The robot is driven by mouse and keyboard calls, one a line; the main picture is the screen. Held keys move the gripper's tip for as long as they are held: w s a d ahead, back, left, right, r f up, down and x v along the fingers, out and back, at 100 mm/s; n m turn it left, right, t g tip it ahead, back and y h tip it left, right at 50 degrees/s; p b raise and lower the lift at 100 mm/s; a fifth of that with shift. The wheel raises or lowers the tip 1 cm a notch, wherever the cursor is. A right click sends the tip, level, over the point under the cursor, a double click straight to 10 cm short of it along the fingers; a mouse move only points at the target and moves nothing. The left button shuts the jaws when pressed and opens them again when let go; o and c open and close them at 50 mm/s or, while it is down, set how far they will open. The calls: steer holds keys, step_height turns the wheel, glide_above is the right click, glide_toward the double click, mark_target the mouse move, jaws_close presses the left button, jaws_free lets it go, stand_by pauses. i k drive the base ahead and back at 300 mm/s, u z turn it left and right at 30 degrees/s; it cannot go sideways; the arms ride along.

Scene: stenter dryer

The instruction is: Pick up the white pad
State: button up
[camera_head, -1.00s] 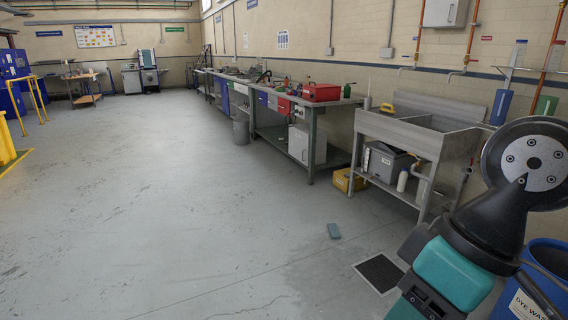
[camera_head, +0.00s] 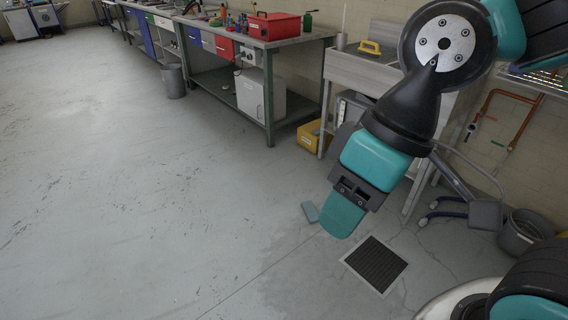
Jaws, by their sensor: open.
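I cannot make out a white pad in the head view. My arm hangs down in the right half of the view. My gripper (camera_head: 346,207), at its lower end, is teal and dark grey and is seen from the side.
A metal sink unit (camera_head: 352,73) with a yellow-handled tool (camera_head: 370,47) stands behind my arm. A workbench (camera_head: 262,40) with a red toolbox (camera_head: 271,26) is to its left. A drain grate (camera_head: 374,264) is in the floor. The floor at left is clear.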

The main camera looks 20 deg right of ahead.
mark_target(309, 208)
steer(key=i, duration=2.05)
steer(key=z, duration=2.25)
steer(key=i, duration=0.65)
steer(key=u, duration=2.35)
